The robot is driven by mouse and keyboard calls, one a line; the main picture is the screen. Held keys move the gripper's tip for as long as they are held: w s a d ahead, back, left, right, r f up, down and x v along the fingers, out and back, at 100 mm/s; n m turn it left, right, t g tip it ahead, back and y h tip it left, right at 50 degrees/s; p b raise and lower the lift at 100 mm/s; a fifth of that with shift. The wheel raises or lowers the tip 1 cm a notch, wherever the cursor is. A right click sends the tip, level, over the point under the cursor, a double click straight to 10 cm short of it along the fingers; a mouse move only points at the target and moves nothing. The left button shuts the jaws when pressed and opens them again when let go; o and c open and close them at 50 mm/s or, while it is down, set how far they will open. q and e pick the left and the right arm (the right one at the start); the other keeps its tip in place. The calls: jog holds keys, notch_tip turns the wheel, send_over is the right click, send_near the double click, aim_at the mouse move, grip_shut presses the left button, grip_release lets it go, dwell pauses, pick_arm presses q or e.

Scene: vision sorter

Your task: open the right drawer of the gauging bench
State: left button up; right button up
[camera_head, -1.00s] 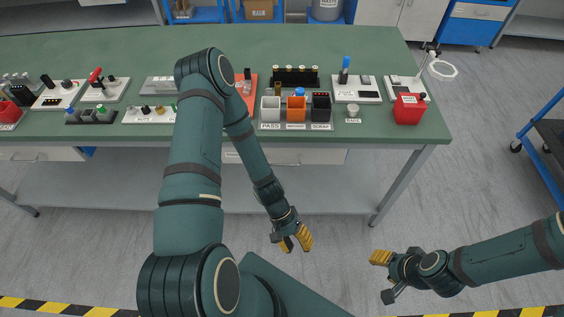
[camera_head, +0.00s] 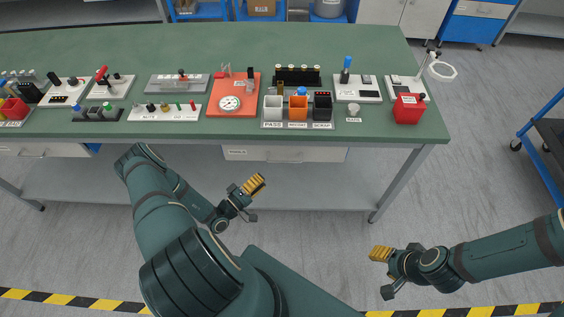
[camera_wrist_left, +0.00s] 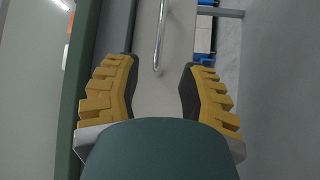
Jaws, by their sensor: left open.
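The gauging bench (camera_head: 380,132) has a green top and spans the head view. Its right drawer (camera_head: 285,154) is a pale front with a small label, under the bench's front edge, and looks shut. My left gripper (camera_head: 254,186) is below and in front of this drawer, pointing up toward it. In the left wrist view, the open left gripper (camera_wrist_left: 160,95) has its two yellow-padded fingers apart. A metal bar handle (camera_wrist_left: 161,35) on a pale front lies ahead, between the finger lines, not gripped. My right gripper (camera_head: 383,272) hangs over the floor at right; its opening is unclear.
The left drawer (camera_head: 45,149) with a bar handle is at the far left. White, orange and black bins (camera_head: 297,108), a red box (camera_head: 408,108) and an orange gauge plate (camera_head: 233,95) stand on the bench. A bench leg (camera_head: 402,182) is at right. Floor in front is clear.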

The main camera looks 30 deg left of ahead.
aim_at(282, 162)
pick_arm(q)
jog(key=b+x, duration=0.1)
jog(key=x, duration=0.9)
jog(key=shift+w+d, duration=0.1)
jog(key=shift+w, duration=0.3)
grip_shut()
